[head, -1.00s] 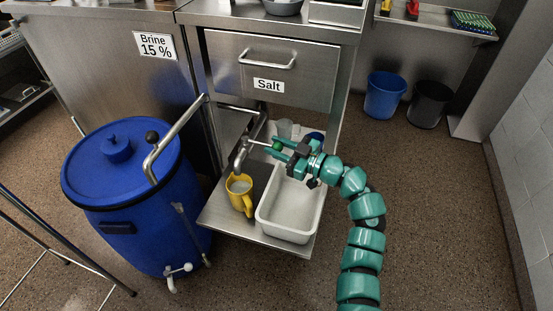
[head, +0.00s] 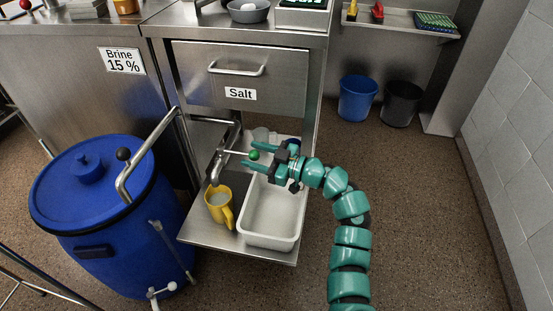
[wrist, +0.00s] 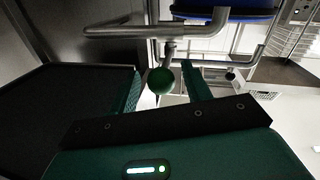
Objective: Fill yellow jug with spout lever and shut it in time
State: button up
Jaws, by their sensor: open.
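The yellow jug (head: 219,212) stands upright on the lower steel shelf, its mouth under the bent metal spout (head: 216,172). Greyish contents show inside; I cannot tell the exact level, and no stream is clear. A thin lever (head: 236,153) runs right from the spout to a green knob (head: 254,155). My gripper (head: 249,154) is open, with its fingers on either side of the knob. In the wrist view, the green knob (wrist: 161,81) shows between the spread fingers (wrist: 163,88), with a gap to the right finger.
A white tub (head: 270,228) stands right of the jug on the shelf (head: 205,243). A blue barrel (head: 105,205) with a bent pipe and black-knobbed handle is at left. The Salt drawer (head: 240,75) is above. Floor at right is clear up to two bins (head: 358,98).

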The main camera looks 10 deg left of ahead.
jog(key=p+v, duration=0.2)
jog(key=v, duration=1.5)
